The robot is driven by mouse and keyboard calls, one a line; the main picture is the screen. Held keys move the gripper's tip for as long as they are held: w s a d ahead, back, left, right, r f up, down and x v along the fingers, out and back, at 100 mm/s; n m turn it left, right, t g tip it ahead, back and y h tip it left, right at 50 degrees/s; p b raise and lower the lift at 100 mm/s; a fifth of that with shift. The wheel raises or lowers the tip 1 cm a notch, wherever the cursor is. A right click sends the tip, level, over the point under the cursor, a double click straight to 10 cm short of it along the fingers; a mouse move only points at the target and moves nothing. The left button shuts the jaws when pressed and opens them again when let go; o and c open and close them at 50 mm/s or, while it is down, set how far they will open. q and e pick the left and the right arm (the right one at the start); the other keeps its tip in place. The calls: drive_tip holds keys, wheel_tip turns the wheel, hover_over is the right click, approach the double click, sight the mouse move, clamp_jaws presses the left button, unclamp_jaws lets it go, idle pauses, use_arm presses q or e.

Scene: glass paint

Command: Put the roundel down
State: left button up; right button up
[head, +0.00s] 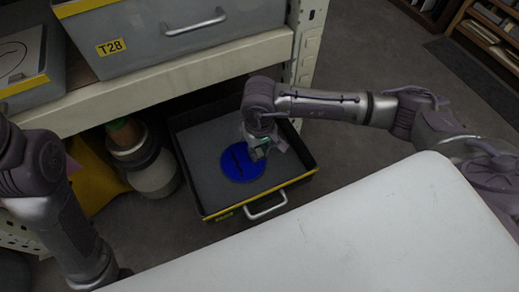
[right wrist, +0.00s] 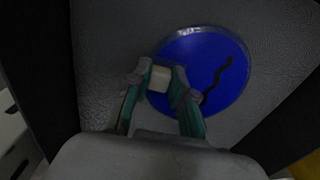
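The roundel (head: 242,161) is a blue disc with a black wavy line. In the head view it appears flat over the grey floor of an open drawer (head: 203,190). In the right wrist view the roundel (right wrist: 222,62) is just beyond and right of the fingertips. My right gripper (head: 260,152) is over the drawer at the roundel's upper right edge. Its green-padded fingers (right wrist: 160,78) close on a small pale block at the roundel's edge. Whether the disc touches the drawer floor cannot be told. My left arm is at the lower left, its gripper out of view.
The drawer has dark walls, a yellow front edge and a handle (head: 266,207). Above it is a shelf (head: 150,88) with a grey bin (head: 190,45) marked T28. A round container (head: 150,168) stands left of the drawer. A white surface (head: 350,235) is in front.

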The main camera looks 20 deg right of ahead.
drive_tip(key=o, duration=0.3)
